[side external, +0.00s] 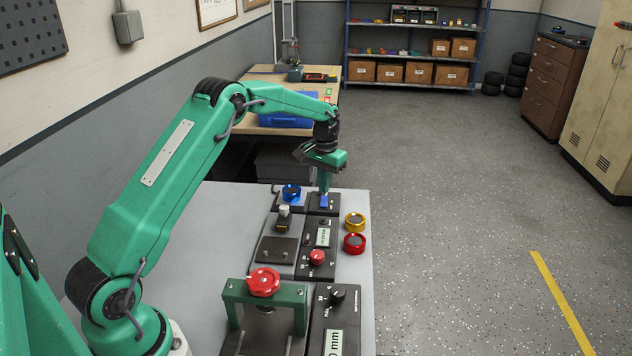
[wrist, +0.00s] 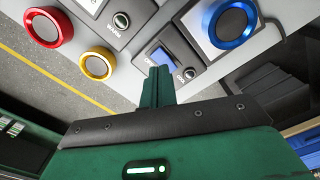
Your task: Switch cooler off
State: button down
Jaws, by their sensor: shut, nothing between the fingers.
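The cooler switch, a blue rocker (side external: 324,201) in a small dark box, sits at the far end of the bench's row of controls. In the wrist view the blue rocker (wrist: 162,57) shows just beyond my fingertips, with a small round knob (wrist: 189,73) beside it on the same box. My gripper (side external: 324,189) points down over the box, its green fingers shut together and empty. In the wrist view the fingertips (wrist: 158,72) are at the rocker's near edge. I cannot tell whether they touch it. The lettering on the box is too small to read.
A blue-ringed round part (side external: 291,192) stands left of the switch. A yellow ring (side external: 354,221) and a red ring (side external: 354,243) lie to its right. A red knob (side external: 317,257) and a green clamp with red handwheel (side external: 263,282) stand nearer.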

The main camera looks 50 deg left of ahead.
notch_tip(320, 180, up, 3)
jog(key=shift+r, duration=0.15)
dwell(0.4)
notch_tip(320, 180, up, 10)
jog(key=t, duration=0.1)
send_over(324, 203)
jog(key=s+d, duration=0.5)
jog(key=s+d+r+m+t, duration=0.1)
jog(key=s+d+r+t, duration=0.1)
jog(key=s+d+r, duration=0.55)
jog(key=s+d+f+m+t, duration=0.1)
jog(key=s+d, duration=0.1)
jog(key=s, duration=0.9)
jog(key=s+d+f+m+t, duration=0.1)
jog(key=s+d, duration=0.1)
jog(key=s, duration=0.9)
jog(key=shift+s+d+f+t, duration=0.15)
jog(key=shift+f+t, duration=0.15)
jog(key=shift+f, duration=0.1)
